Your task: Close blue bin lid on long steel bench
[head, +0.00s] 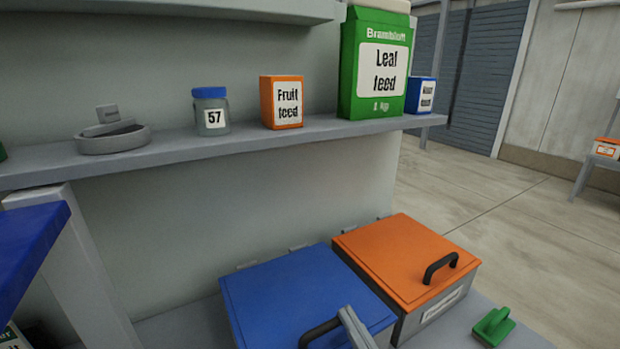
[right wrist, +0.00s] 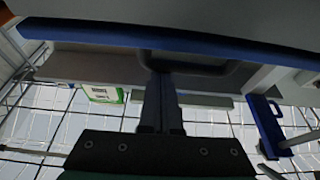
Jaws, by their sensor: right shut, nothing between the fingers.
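The blue bin lid (head: 290,295) lies about flat over its bin in the head view, hinges along the back edge and a dark handle (head: 320,333) at the front. I see no clear gap under it, but its front edge is partly out of frame. My right gripper (head: 352,322) is shut and empty, close beside the handle at the lid's front right. In the right wrist view the shut fingers (right wrist: 160,85) reach up to the handle (right wrist: 205,72) and the lid's blue edge (right wrist: 180,42). I cannot tell whether they touch. My left gripper is not in view.
A bin with a shut orange lid (head: 405,257) stands right of the blue one. A green object (head: 493,325) lies on the bench (head: 520,340). A shelf (head: 250,142) above holds a jar, boxes and a scale-like dish. A blue panel (head: 28,245) juts in at left.

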